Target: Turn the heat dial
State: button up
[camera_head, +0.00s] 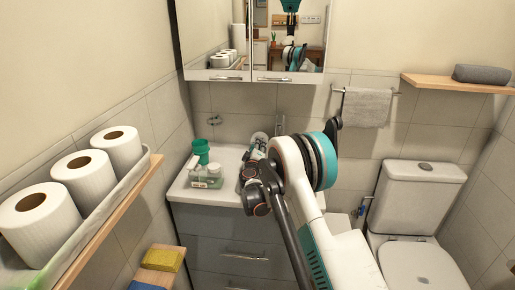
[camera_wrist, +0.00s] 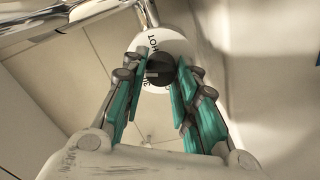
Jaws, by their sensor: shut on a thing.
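The heat dial (camera_wrist: 149,47) shows in the wrist view as a white disc with dark lettering that includes "HOT". A round black knob (camera_wrist: 160,69) sits at its middle. My gripper (camera_wrist: 160,80), with teal-padded fingers, points at the dial. It is shut on the knob, with one finger on each side. In the head view my arm reaches over the washbasin toward the wall.
A mirror cabinet (camera_head: 215,45) hangs above. Paper rolls (camera_head: 87,180) line a shelf at left. A toilet (camera_head: 422,185) and a towel (camera_head: 367,107) are at right.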

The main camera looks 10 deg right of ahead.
jog(key=shift+m, duration=1.2)
jog(key=shift+d, duration=0.1)
jog(key=o, duration=1.1)
jog(key=shift+s, duration=0.1)
jog(key=v, duration=0.7)
jog(key=shift+s, duration=0.15)
jog(key=shift+r, duration=0.15)
